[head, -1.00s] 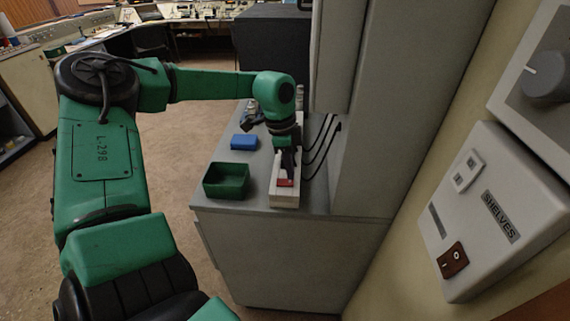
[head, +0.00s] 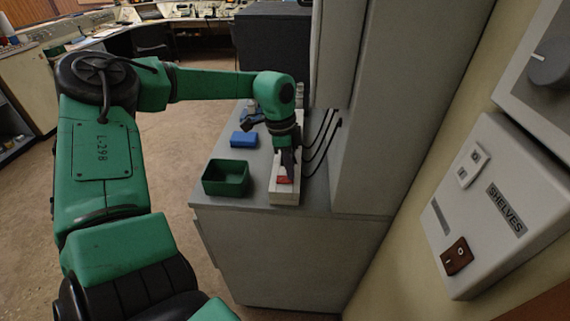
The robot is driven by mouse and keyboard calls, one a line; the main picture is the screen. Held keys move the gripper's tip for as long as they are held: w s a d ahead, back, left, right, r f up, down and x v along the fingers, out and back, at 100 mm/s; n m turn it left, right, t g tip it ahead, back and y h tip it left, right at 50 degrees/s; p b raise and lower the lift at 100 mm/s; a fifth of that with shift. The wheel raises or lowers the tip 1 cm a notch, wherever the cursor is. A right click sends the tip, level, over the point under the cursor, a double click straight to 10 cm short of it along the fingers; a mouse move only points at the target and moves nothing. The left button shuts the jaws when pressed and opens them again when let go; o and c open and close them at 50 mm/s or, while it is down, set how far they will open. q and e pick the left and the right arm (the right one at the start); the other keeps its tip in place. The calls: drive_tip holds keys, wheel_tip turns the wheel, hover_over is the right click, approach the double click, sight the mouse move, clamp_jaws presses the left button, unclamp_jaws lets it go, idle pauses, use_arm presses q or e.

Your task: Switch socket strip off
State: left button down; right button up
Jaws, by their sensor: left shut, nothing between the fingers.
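The socket strip (head: 284,197) is a long white bar lying on the grey cabinet top, with dark cables at its far right side. A red rocker switch (head: 284,180) sits near its close end. My left gripper (head: 287,174) is shut and empty, pointing down at the red switch. Its fingertips are at or just above the switch; I cannot tell whether they touch it. The gripper and wrist hide the far part of the strip. My right gripper is not in view.
A green open box (head: 226,178) and a blue box (head: 244,139) stand left of the strip. A tall grey cabinet rises close on the right. A wall panel marked SHELVES (head: 498,200) has its own brown-red rocker switch (head: 457,256).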

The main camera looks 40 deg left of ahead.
use_arm(q)
drive_tip(key=shift+f, duration=0.3)
drive_tip(key=shift+r+p, duration=1.75)
drive_tip(key=shift+r, duration=1.85)
drive_tip(key=shift+f, duration=0.1)
